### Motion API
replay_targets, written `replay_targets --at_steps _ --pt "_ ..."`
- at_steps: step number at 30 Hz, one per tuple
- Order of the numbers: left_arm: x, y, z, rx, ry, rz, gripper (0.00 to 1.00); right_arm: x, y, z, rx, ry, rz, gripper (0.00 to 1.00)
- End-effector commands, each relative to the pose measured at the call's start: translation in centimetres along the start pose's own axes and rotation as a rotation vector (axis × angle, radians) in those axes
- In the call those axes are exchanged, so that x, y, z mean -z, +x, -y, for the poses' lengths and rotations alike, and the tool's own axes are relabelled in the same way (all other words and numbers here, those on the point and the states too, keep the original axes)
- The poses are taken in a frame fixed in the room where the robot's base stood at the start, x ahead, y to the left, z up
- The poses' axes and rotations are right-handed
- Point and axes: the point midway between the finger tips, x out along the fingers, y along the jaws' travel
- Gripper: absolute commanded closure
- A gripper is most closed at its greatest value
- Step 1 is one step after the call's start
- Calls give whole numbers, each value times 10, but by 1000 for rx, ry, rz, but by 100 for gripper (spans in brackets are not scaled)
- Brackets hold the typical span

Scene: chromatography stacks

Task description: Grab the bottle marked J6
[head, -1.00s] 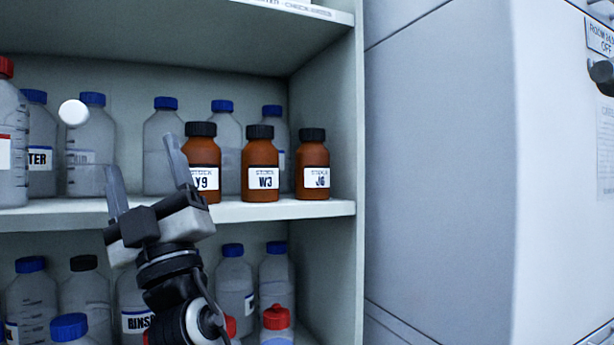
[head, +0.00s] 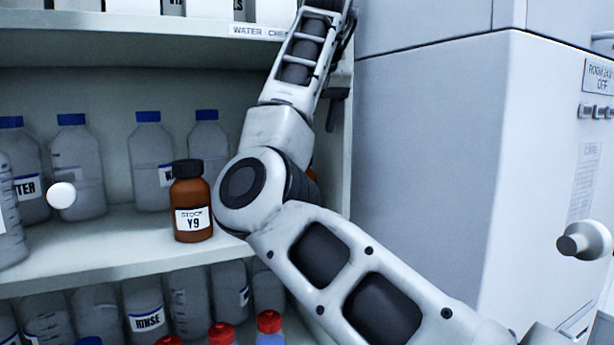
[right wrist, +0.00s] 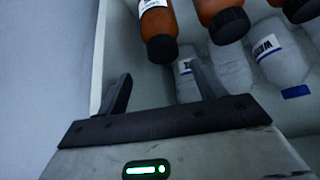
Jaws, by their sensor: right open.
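In the head view my right arm covers the spot of the bottle marked J6, and only a brown sliver (head: 313,173) shows beside its elbow. In the right wrist view, which is turned upside down, the leftmost brown bottle (right wrist: 157,25) stands closest to the shelf's side wall. It looks like J6 by its place, but its label is cut off and unreadable. My right gripper (right wrist: 160,72) is open and empty. Its fingertips point toward that bottle's black cap and are apart from it. My left gripper is not in view.
The brown bottle Y9 (head: 193,205) stands left of my arm. Clear blue-capped bottles (head: 150,165) stand behind. A shelf board is above, and a grey cabinet (head: 430,150) is at right.

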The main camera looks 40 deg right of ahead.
Motion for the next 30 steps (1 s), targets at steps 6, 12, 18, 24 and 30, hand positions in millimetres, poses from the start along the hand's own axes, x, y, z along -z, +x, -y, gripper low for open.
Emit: replay_targets --at_steps 6,12,18,24,30 --pt "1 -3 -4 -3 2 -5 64 -3 34 -2 2 3 23 31" --pt "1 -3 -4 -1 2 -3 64 -3 61 -1 3 3 18 31" --pt "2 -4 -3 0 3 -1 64 -3 75 0 1 4 18 31" --pt "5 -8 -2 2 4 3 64 -3 105 3 5 2 18 31" --pt "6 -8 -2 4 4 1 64 -4 118 3 5 3 15 31"
